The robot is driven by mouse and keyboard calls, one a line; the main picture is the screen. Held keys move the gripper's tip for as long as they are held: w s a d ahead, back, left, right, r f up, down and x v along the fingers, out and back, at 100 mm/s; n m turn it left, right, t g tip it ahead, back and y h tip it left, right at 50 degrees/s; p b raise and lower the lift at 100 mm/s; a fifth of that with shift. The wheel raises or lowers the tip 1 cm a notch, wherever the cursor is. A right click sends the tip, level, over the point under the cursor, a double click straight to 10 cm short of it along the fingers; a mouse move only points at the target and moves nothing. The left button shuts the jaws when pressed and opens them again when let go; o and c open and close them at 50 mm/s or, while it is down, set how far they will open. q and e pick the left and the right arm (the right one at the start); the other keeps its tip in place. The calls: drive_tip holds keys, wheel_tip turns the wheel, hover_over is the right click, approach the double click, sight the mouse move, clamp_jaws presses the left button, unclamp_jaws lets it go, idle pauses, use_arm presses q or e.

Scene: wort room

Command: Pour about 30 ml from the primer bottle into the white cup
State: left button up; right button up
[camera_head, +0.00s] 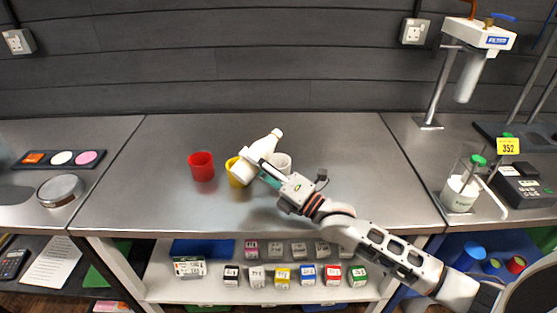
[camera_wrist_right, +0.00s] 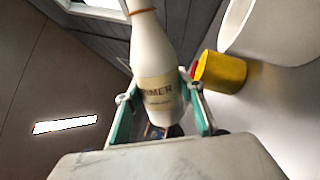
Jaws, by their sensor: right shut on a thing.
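My right gripper (camera_head: 265,171) is shut on the white primer bottle (camera_head: 262,145), whose label reads "PRIMER" in the right wrist view (camera_wrist_right: 157,90). The bottle is tilted, its neck toward the upper right in the head view. The white cup (camera_head: 283,161) stands on the bench just right of the bottle, partly hidden by the bottle and gripper. A large white cup rim and wall fill the upper right of the right wrist view (camera_wrist_right: 265,35). No stream of liquid shows, and the cup's contents are hidden. My left gripper is not in view.
A yellow cup (camera_head: 234,178) stands left of the gripper, partly behind the bottle. A red cup (camera_head: 201,167) stands farther left. The steel bench (camera_head: 150,200) is otherwise clear. Small labelled boxes (camera_head: 283,279) fill the shelf below. A labelled beaker (camera_head: 459,194) stands at right.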

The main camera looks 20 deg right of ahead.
drive_tip(key=shift+m, duration=0.4)
drive_tip(key=shift+s+a+r+m+h+p, duration=0.15)
drive_tip(key=shift+a+m+h+p, duration=0.15)
drive_tip(key=shift+m+p, duration=0.55)
drive_tip(key=shift+d+r+t, duration=0.1)
drive_tip(key=shift+t, duration=0.3)
drive_tip(key=shift+m, duration=0.35)
drive_tip(key=shift+m+h+p, duration=0.3)
drive_tip(key=shift+m+p, duration=0.1)
drive_tip(key=shift+p, duration=0.05)
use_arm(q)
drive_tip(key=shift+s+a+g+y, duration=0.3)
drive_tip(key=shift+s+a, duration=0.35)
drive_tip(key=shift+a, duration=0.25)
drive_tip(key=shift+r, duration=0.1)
use_arm(e)
drive_tip(key=shift+m, duration=0.5)
use_arm(q)
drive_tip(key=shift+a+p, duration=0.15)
drive_tip(key=shift+p, duration=0.15)
use_arm(e)
drive_tip(key=shift+m, duration=0.3)
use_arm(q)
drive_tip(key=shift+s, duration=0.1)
use_arm(e)
drive_tip(key=shift+s+a, duration=0.1)
drive_tip(key=shift+a, duration=0.1)
